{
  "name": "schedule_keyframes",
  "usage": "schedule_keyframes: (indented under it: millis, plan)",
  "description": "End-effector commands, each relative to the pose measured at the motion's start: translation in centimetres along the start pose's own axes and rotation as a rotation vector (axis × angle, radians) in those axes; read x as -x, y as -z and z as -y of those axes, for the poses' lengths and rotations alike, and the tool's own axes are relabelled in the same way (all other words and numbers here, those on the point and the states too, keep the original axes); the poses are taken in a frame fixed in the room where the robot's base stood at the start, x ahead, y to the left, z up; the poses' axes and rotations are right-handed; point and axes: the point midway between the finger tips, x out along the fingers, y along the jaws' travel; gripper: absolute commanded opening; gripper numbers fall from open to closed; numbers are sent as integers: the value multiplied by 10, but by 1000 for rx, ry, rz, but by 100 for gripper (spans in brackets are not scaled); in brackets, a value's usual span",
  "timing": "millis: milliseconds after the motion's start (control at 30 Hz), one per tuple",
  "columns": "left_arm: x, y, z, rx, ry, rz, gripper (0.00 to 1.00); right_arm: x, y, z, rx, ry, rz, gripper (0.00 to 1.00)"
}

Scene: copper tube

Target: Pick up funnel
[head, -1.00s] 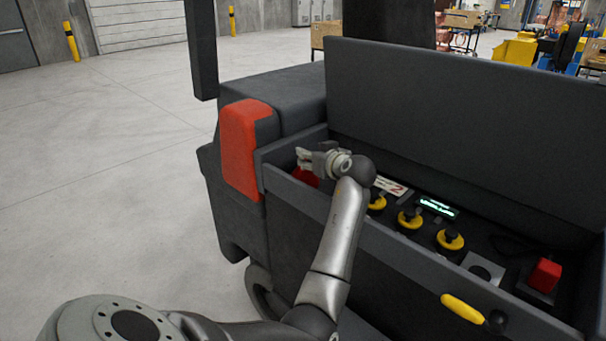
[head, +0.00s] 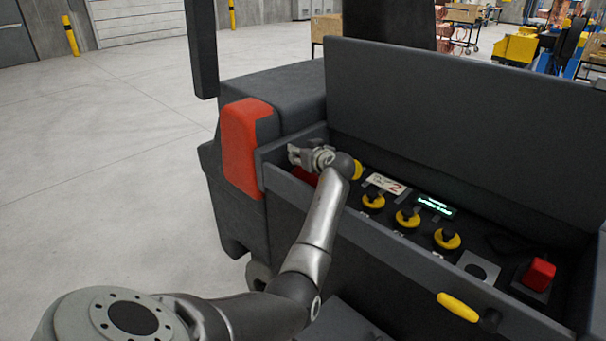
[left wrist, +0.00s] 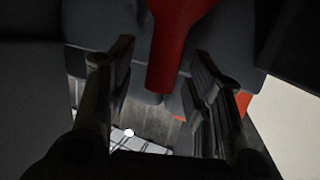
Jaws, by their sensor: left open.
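The red funnel (left wrist: 170,52) is in the left wrist view, its narrow spout pointing down the picture between my two fingers. Its wide part runs off the top edge. In the head view a red patch (head: 305,176), likely the funnel, shows at the left end of the dark bin, mostly hidden by my left gripper. My left gripper (head: 296,154) is open at that end of the bin. In the left wrist view its fingers (left wrist: 155,85) stand apart on either side of the spout, with gaps on both sides. My right gripper is in neither view.
The dark bin's front wall (head: 420,262) and tall back panel (head: 450,140) bound the space. Inside it, yellow knobs (head: 408,217), a small green display (head: 436,206) and a red block (head: 538,274) lie to the right. A yellow handle (head: 458,307) is on the front rim.

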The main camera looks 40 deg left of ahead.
Motion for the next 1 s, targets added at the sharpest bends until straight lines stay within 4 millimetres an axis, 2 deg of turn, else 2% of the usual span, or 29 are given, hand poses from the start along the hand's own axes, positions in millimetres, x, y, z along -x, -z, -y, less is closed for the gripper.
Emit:
schedule_keyframes:
  millis: [67, 433, 767, 1000]
  plan:
    - [0, 0, 0, 0, 0, 0, 47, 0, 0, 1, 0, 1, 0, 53]
    - [0, 0, 0, 0, 0, 0, 0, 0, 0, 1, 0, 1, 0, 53]
    - [2, 5, -1, 3, -1, -2, 0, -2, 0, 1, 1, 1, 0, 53]
    - [14, 45, -1, 7, -2, -4, 0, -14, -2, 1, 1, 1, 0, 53]
